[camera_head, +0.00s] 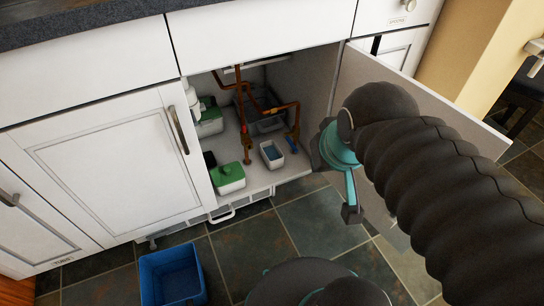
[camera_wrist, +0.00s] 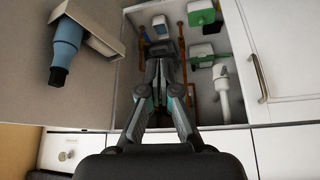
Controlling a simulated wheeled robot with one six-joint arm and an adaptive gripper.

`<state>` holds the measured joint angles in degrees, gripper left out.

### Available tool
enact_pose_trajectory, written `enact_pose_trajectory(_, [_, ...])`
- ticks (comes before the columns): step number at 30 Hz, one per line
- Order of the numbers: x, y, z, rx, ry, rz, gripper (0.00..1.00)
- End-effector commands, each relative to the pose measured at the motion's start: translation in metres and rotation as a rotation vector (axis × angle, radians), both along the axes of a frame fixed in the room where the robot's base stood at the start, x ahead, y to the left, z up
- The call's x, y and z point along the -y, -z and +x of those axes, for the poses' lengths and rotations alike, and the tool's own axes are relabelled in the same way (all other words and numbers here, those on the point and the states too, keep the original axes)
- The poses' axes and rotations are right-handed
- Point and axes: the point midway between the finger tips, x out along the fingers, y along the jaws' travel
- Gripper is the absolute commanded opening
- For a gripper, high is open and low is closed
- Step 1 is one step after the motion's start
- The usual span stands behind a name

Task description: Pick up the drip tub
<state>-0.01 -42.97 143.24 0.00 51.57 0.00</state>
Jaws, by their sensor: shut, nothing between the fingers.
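A small white tub with blue inside, which I take for the drip tub (camera_head: 272,154), stands on the cabinet floor near the front right, beside a copper pipe. In the wrist view a pale tub (camera_wrist: 160,24) shows just beyond my fingertips. My gripper (camera_wrist: 163,50) is shut and empty. It points into the open cabinet, apart from the tub as far as I can tell. In the head view my arm stands right of the tub, in front of the open door, and the gripper's fingers cannot be made out.
A green-lidded box (camera_head: 228,178) stands left of the tub. Copper pipes (camera_head: 244,125) rise behind, with a grey container (camera_head: 265,124) at the back. The open door (camera_wrist: 85,80) carries a holder with a blue bottle (camera_wrist: 66,45). A blue bin (camera_head: 172,275) stands on the tiled floor.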

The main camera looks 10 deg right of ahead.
Motion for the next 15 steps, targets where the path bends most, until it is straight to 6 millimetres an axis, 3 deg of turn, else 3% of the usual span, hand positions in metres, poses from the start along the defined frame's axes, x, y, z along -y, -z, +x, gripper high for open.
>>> enact_pose_trajectory(8, [0.0,0.0,0.0,0.0,0.0,0.0,0.03])
enact_pose_trajectory(11, [0.001,0.005,0.0,-0.003,0.006,0.0,0.28])
enact_pose_trajectory(15, [0.005,0.027,0.007,-0.067,0.018,0.0,0.62])
